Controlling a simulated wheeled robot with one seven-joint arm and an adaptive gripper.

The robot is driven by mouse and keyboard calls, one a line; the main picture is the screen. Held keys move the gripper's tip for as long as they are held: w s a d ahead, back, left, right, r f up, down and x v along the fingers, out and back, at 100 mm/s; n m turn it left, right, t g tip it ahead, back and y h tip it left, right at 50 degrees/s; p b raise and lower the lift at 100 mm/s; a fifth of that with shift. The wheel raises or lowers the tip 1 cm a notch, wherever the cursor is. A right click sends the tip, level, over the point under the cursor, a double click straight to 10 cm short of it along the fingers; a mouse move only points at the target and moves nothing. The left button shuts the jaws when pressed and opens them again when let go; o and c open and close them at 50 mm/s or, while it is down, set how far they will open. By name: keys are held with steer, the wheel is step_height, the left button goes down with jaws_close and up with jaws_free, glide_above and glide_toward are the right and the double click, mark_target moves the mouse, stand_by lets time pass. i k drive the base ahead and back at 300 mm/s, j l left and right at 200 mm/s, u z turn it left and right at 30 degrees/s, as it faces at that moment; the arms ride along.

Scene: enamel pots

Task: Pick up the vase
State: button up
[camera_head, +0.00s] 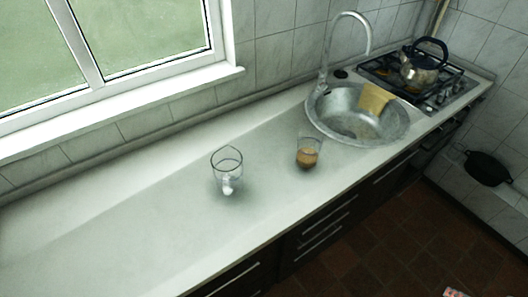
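A clear glass vessel (227,168) stands upright on the pale countertop (130,215), left of the sink. No other vase-like thing shows.
A round metal sink (341,128) with a yellow cloth (375,99) and a tall tap (325,62) lies to the right. A kettle (418,70) sits on the gas hob (451,90). A window (120,40) is behind. The counter's left part is clear.

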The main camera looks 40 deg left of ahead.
mark_target(311, 136)
steer(key=u, duration=1.3)
steer(key=i+l, duration=0.25)
steer(key=l, duration=0.15)
steer(key=i+l, duration=0.25)
steer(key=l, duration=0.2)
steer(key=i+l, duration=0.3)
steer(key=i+l+u, duration=0.1)
steer(key=i+l, duration=0.15)
steer(key=l, duration=0.25)
